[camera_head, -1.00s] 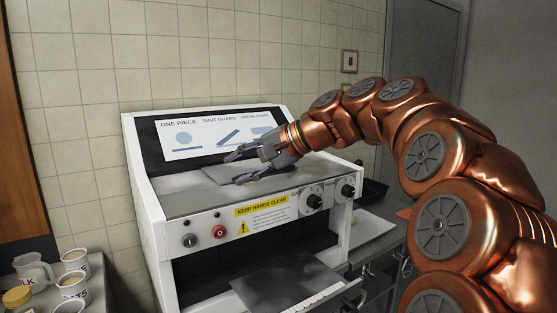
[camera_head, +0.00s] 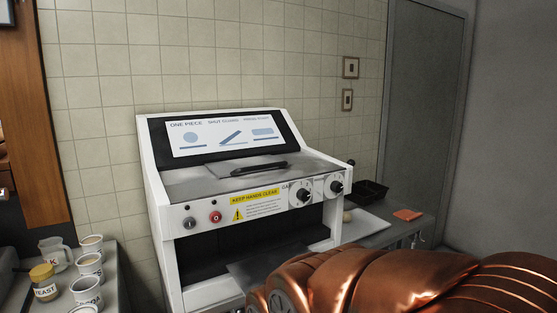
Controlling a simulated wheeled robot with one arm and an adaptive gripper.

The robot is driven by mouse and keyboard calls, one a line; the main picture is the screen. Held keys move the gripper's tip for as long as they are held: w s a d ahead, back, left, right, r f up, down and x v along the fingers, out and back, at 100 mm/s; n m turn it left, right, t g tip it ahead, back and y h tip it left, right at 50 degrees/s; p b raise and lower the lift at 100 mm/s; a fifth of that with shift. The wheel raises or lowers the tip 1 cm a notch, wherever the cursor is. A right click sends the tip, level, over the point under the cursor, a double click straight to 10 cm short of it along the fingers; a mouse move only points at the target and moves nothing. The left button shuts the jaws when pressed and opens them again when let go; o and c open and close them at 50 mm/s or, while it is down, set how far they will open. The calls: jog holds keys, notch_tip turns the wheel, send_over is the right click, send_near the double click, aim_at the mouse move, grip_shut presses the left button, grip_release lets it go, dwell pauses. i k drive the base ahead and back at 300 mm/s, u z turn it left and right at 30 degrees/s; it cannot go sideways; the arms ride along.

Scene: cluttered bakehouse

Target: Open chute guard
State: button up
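The chute guard (camera_head: 226,171) is a grey panel with a black bar handle (camera_head: 260,171), set in the top of a white machine (camera_head: 155,190). It looks low, close to the machine's top. I cannot tell whether it is fully shut. A sign (camera_head: 222,138) with shape drawings is on the machine's back panel above it. My gripper is out of view. Only copper links of my arm show at the lower right, and nothing of mine touches the guard.
The machine's front has knobs (camera_head: 303,196), a red button (camera_head: 215,217) and a yellow warning label (camera_head: 254,196). Several labelled tubs (camera_head: 91,266) and a yeast jar (camera_head: 43,281) stand at the left. A black tray (camera_head: 371,190) and an orange item (camera_head: 407,215) are at the right.

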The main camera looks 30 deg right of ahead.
aim_at(222, 169)
jog(key=z, duration=1.8)
jog(key=i, duration=0.55)
jog(key=u, duration=2)
